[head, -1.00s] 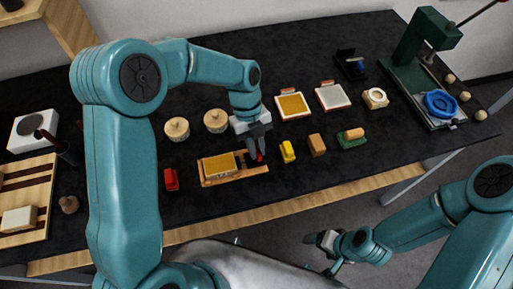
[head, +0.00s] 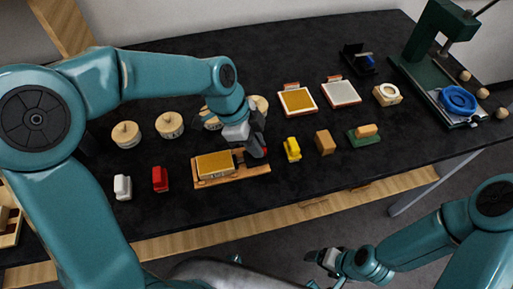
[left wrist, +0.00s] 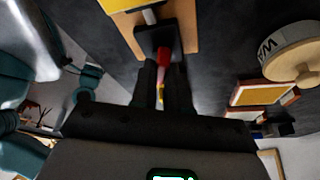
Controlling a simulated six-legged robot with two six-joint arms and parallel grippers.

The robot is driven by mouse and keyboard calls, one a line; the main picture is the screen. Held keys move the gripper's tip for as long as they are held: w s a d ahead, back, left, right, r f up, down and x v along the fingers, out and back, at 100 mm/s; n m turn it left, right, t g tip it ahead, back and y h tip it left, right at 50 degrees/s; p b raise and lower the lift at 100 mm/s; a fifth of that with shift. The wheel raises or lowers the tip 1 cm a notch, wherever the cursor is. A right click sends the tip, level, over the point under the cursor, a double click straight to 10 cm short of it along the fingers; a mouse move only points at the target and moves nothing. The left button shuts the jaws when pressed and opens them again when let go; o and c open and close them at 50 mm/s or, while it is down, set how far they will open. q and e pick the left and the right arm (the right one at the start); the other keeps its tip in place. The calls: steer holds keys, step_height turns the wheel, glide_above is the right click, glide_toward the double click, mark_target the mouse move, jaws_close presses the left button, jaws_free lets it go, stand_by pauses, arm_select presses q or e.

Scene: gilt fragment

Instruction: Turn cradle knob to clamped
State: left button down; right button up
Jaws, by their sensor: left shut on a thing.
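The wooden cradle (head: 260,170) lies near the front of the black table and bears a gilt block (head: 214,164). My left gripper (head: 257,154) is at the cradle's right end, shut on the red knob, of which only a little shows in the head view. In the left wrist view the red knob (left wrist: 164,60) sits between the two dark fingers (left wrist: 161,88), in front of a black block (left wrist: 158,40) on the cradle. The knob's setting cannot be read. My right gripper (head: 328,259) is away from the table, low in the head view; its jaw gap is unclear.
A yellow block (head: 292,149) and a brown block (head: 324,142) stand right of the cradle. A red block (head: 160,179) stands left of it. Several round wooden lidded pots (head: 169,125) stand behind. Bare table lies between these.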

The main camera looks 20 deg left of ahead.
arm_select(q)
steer(key=shift+n+t+b, duration=0.6)
steer(key=shift+n+b, duration=0.05)
steer(key=shift+n, duration=0.55)
steer(key=shift+s+n+t+y+b, duration=0.1)
steer(key=shift+n+t+y+b, duration=0.25)
steer(key=shift+n, duration=0.85)
steer(key=c, duration=1.1)
jaws_free()
steer(key=p+v, duration=0.1)
steer(key=v, duration=1.5)
steer(key=shift+s+a+r, duration=0.1)
steer(key=shift+a+r, duration=0.05)
